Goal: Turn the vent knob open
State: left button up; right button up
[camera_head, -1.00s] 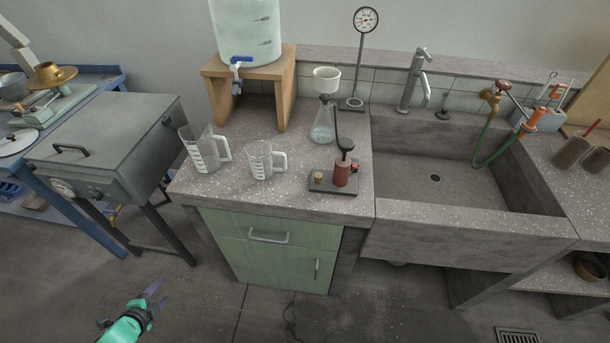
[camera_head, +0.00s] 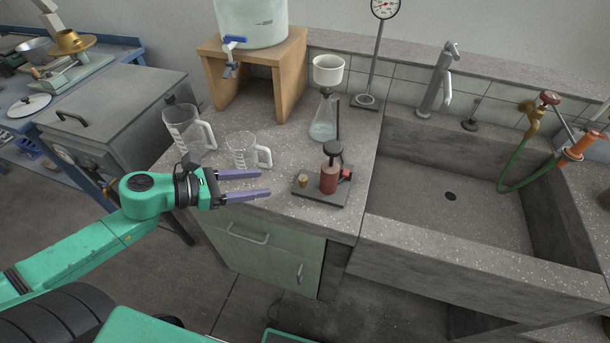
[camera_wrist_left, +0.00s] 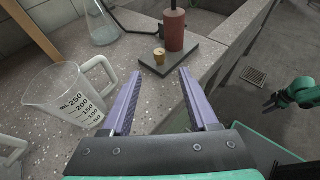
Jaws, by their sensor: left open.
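A small brass knob (camera_head: 303,180), apparently the vent knob, stands on the dark base plate (camera_head: 318,194) of a red hand pump (camera_head: 328,180) with a black top. In the left wrist view the knob (camera_wrist_left: 159,55) is ahead, between the lines of my fingers. My left gripper (camera_head: 252,184) is open and empty, left of the knob and apart from it, near the bench's front edge. Its purple fingers also show in the left wrist view (camera_wrist_left: 160,75). My right gripper (camera_wrist_left: 272,102) shows small at the right of that view; its jaws are unclear.
Two measuring jugs (camera_head: 183,130) (camera_head: 243,152) stand close behind the left gripper. A flask with a funnel (camera_head: 323,125) stands behind the pump. A wooden stand (camera_head: 287,90) bears a water container. The sink (camera_head: 430,240) lies to the right.

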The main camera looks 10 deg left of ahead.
aim_at(302, 178)
pick_arm(q)
jog(key=b+x, duration=0.2)
jog(key=x, duration=0.1)
jog(key=shift+f, duration=0.4)
jog(key=shift+b+x, duration=0.6)
jog(key=shift+x, duration=0.5)
jog(key=shift+w+d, duration=0.6)
jog(key=shift+w, duration=0.05)
jog(key=shift+w+d, duration=0.1)
jog(key=shift+w+d+f, duration=0.2)
jog(key=shift+w+d, duration=0.2)
jog(key=shift+d, duration=0.05)
jog(key=shift+p+x, duration=0.4)
jog(key=shift+x, duration=0.6)
jog(key=shift+w+d+f, duration=0.2)
jog(key=shift+d+f, duration=0.05)
jog(key=shift+d, duration=0.05)
pick_arm(e)
jog(key=shift+s+a+f, duration=0.25)
jog(key=shift+a+f, duration=0.05)
jog(key=shift+f, duration=0.3)
jog(key=shift+s+a+f, duration=0.25)
jog(key=shift+a+f, duration=0.05)
jog(key=shift+f, duration=0.3)
jog(key=shift+s+a+f, duration=0.25)
jog(key=shift+a+f, duration=0.05)
jog(key=shift+f, duration=0.3)
